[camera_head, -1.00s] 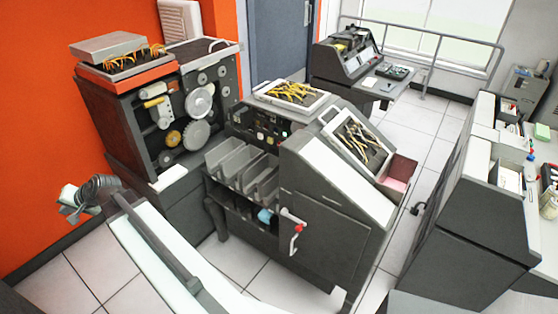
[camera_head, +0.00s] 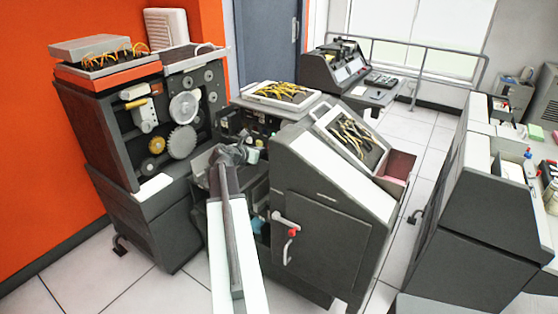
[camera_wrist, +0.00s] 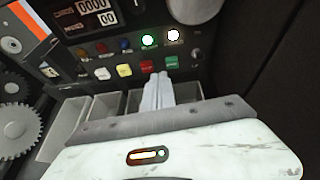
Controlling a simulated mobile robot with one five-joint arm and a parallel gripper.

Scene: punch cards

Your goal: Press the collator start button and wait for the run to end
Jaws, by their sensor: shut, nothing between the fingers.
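The collator (camera_head: 335,232) is the dark grey machine in the middle of the head view. The labels are too small to read. Above them a green lamp (camera_wrist: 149,40) and a white lamp (camera_wrist: 173,35) are lit. My gripper (camera_wrist: 158,80) is shut and empty, its tips just below the red and green buttons in the picture. My gripper (camera_head: 228,153) partly hides the card pockets in the head view.
Card pockets (camera_wrist: 72,120) lie below the panel. A counter (camera_wrist: 92,6) reads 0000. A geared machine (camera_head: 150,125) stands left of the collator. A lever with a red knob (camera_head: 291,232) is on the collator's front. Grey cabinets (camera_head: 450,220) stand at right, with floor between.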

